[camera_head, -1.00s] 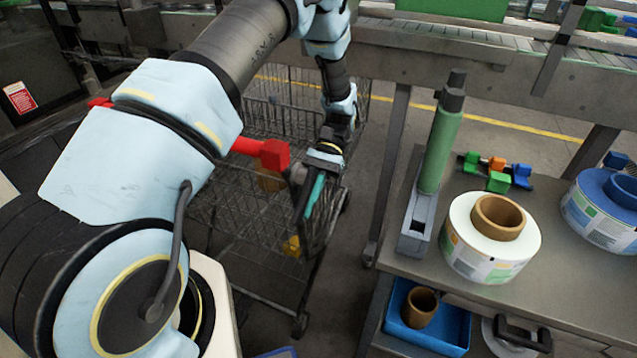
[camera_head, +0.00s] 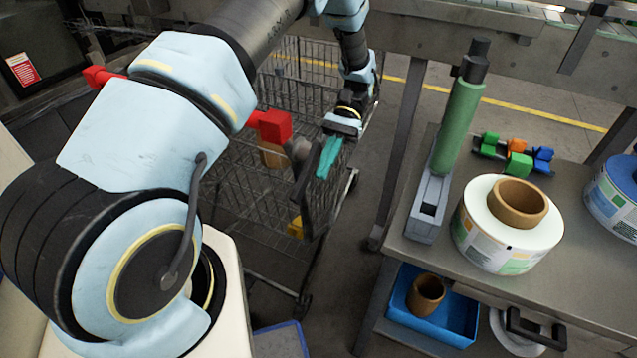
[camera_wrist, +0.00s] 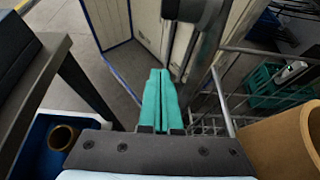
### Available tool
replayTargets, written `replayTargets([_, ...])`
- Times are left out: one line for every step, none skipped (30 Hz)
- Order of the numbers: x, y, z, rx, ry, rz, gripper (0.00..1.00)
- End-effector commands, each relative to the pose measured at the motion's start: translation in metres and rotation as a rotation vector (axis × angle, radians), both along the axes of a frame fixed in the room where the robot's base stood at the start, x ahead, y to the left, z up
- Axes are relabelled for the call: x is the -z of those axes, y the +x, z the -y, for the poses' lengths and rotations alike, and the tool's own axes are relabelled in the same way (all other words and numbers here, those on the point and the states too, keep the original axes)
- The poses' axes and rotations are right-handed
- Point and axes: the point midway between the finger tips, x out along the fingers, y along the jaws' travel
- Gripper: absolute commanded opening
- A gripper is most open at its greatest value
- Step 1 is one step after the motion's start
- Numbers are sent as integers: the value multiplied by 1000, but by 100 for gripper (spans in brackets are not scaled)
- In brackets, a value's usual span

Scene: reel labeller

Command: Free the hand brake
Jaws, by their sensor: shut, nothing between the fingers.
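The wire cart (camera_head: 240,190) stands below my arm, with a red handle bar that ends in a red block (camera_head: 272,126). A dark grey rounded knob (camera_head: 298,150) sits beside that block; it looks like the hand brake lever, but its shape is partly hidden. My gripper (camera_head: 328,158) has teal fingers, shut and empty, just right of the knob. In the wrist view the shut fingers (camera_wrist: 161,100) point at the floor and a pale panel. A grey rounded part (camera_wrist: 192,10) is close above the fingertips, with a bar running down from it. I cannot tell whether they touch.
A workbench (camera_head: 400,250) at right holds a green cylinder (camera_head: 458,125) in a grey base and label reels (camera_head: 508,225). A blue bin (camera_head: 455,318) is below. A brown core (camera_wrist: 290,145) and green crate (camera_wrist: 265,88) are at right in the wrist view.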

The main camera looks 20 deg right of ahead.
Motion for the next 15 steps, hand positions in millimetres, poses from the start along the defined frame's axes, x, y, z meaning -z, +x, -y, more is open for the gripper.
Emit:
replayTargets([0, 7, 6, 0, -3, 4, 0])
replayTargets([-2, 11, 10, 0, -4, 4, 0])
replayTargets([-4, 16, 14, 0, -4, 4, 0])
replayTargets([-7, 19, 17, 0, -3, 4, 0])
replayTargets([-9, 22, 20, 0, -3, 4, 0])
replayTargets([-11, 25, 23, 0, -3, 3, 0])
replayTargets([-12, 27, 25, 0, -3, 3, 0])
replayTargets([-14, 29, 27, 0, -2, 2, 0])
replayTargets([-16, 31, 29, 0, -2, 2, 0])
replayTargets([-17, 32, 30, 0, -1, 1, 0])
replayTargets([-17, 33, 31, 0, -1, 1, 0])
replayTargets([-19, 34, 32, 0, -1, 1, 0])
replayTargets([-19, 35, 32, 0, -1, 1, 0])
replayTargets([-20, 35, 33, 0, -1, 1, 0])
replayTargets([-20, 35, 33, 0, -1, 1, 0])
